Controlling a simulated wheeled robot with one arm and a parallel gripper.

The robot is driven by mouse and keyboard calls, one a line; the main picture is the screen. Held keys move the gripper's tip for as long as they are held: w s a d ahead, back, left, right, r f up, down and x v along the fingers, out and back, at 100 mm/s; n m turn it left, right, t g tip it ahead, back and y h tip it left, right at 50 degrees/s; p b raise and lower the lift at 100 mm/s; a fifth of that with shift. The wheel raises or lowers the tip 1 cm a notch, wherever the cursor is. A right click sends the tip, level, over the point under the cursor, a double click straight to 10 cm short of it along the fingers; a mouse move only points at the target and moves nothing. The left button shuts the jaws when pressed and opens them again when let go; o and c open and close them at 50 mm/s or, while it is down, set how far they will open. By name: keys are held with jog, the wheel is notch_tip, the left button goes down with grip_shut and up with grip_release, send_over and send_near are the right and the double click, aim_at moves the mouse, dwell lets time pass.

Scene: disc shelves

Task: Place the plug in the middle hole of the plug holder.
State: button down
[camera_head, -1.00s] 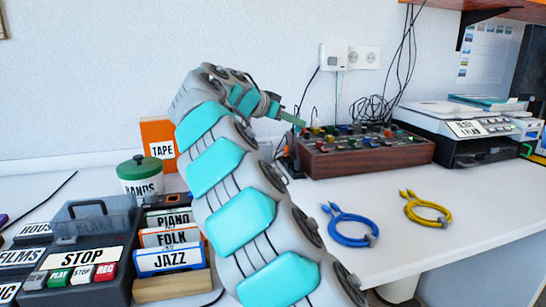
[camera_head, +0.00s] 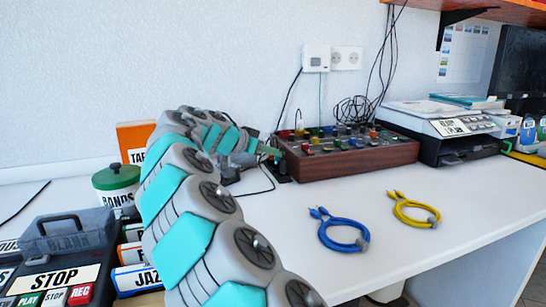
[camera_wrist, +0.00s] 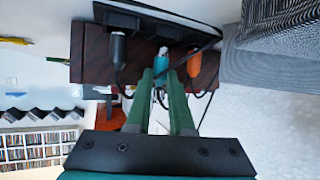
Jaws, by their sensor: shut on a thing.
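My gripper (camera_wrist: 163,75) has two green fingers, shut on a teal plug (camera_wrist: 160,64) with a pale tip. The black plug holder (camera_wrist: 130,17) lies just beyond the tip in the wrist view. A black plug (camera_wrist: 118,48) is at the holder to the left, and an orange plug (camera_wrist: 194,63) to the right. The held plug is between them. I cannot tell whether its tip is inside the middle hole. In the head view my gripper (camera_head: 270,151) is low at the left end of the wooden box, and the held plug is too small to make out.
The wooden control box (camera_head: 350,160) with coloured knobs stands right beside my gripper. Loose black cables run around the holder. A blue cable (camera_head: 343,235) and a yellow cable (camera_head: 416,212) lie on the open white desk. A printer (camera_head: 455,140) stands farther right.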

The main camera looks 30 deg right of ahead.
jog(key=shift+f, duration=0.65)
jog(key=shift+f, duration=0.1)
jog(key=c, duration=1.1)
grip_release()
jog(key=shift+r, duration=0.2)
jog(key=v, duration=1.2)
jog(key=shift+a+f, duration=0.1)
